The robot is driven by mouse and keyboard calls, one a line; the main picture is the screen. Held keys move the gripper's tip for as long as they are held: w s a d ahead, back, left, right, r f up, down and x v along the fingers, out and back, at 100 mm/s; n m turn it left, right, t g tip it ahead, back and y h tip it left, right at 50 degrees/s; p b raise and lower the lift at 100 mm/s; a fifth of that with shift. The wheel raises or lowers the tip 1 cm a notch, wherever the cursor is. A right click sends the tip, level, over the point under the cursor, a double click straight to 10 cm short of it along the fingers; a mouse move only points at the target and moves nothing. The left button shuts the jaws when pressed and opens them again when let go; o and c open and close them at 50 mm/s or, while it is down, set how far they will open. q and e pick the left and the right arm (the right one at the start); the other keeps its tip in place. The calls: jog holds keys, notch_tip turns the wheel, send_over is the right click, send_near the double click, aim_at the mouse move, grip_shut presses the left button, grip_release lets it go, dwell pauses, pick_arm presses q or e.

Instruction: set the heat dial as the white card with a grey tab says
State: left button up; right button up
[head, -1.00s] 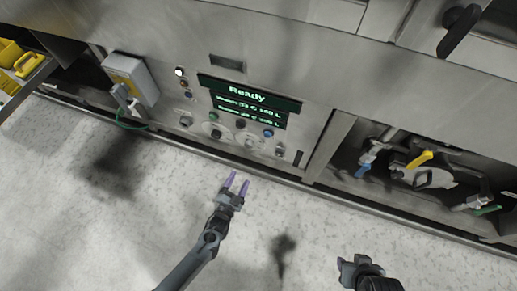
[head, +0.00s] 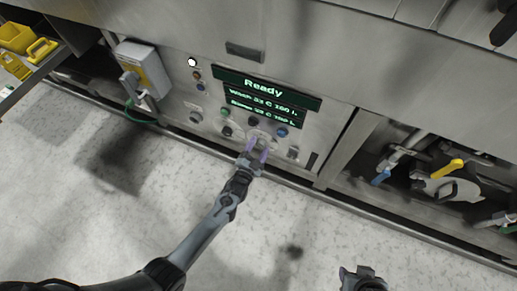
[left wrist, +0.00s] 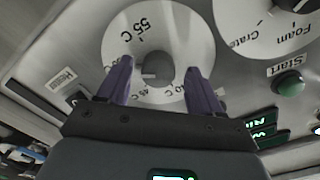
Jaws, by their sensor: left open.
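The heat dial (left wrist: 157,68) is a grey knob on a round white plate marked in degrees C. "55 C" reads clearly at the plate's top in the left wrist view; smaller marks lie near the fingers. My left gripper (left wrist: 159,66) is open, with its purple fingers on either side of the knob; contact cannot be told. In the head view my left gripper (head: 259,150) is at the lower part of the control panel and partly hides the dial. My right gripper (head: 362,277) is at the bottom edge, its jaws unclear. I cannot make out a white card with a grey tab.
A second dial plate (left wrist: 268,18) reads "Foam" and "Crate", near a green Start button (left wrist: 290,84). The panel screen (head: 264,88) reads "Ready". A grey box (head: 142,69) is left of the panel; a yellow-handled valve (head: 447,170) is right. The floor is clear.

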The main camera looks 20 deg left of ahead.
pick_arm(q)
jog(key=shift+w+d, duration=0.1)
jog(key=shift+d, duration=0.15)
jog(key=shift+a, duration=0.15)
jog(key=c, duration=1.1)
jog(key=shift+o, duration=0.2)
